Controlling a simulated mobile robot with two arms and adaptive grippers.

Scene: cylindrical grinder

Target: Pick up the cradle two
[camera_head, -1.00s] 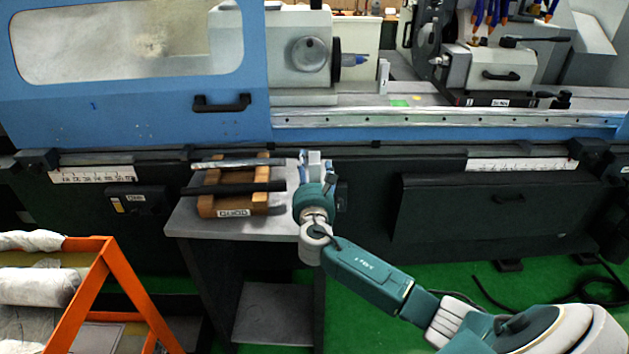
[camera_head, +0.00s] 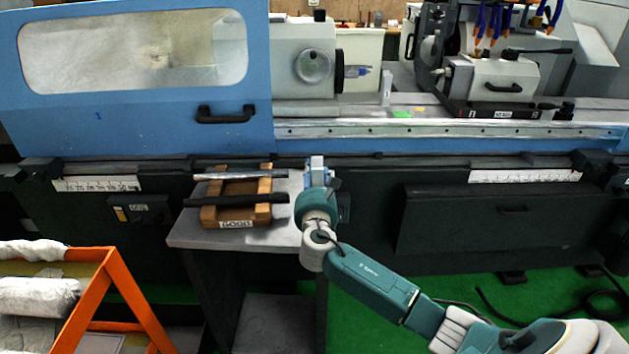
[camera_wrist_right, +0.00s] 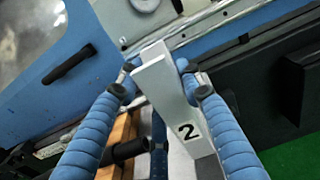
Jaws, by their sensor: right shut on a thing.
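The cradle two is a pale grey upright piece marked with a black "2" (camera_wrist_right: 190,105) in the right wrist view. In the head view the right gripper (camera_head: 318,170) is over the right end of the small grey table (camera_head: 190,238). There the cradle two is mostly hidden by the gripper and wrist, and I cannot tell whether it touches the table. My left gripper is not in view.
A wooden block (camera_head: 209,216) with a dark rod (camera_head: 236,199) and a silver rod (camera_head: 240,176) across it sits left of my right gripper. The grinder's dark base (camera_head: 430,210) stands behind. An orange frame (camera_head: 128,290) stands at front left.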

